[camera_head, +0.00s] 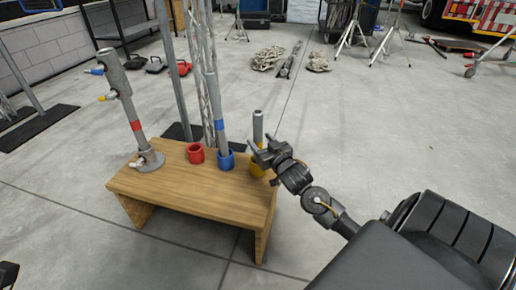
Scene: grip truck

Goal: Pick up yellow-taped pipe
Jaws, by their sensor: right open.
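A short grey pipe (258,122) stands upright at the yellow cup (256,170) near the right end of the wooden bench (190,190). No yellow tape shows on its visible part; its lower part is hidden behind my gripper. My right gripper (259,153) is open, reaching in from the right at the pipe, above the yellow cup. I cannot tell whether the fingers touch the pipe or stand around it.
A red cup (195,154) is empty. A tall blue-taped pipe (216,105) stands in a blue cup (226,161), close left of my gripper. Floor to the right is open.

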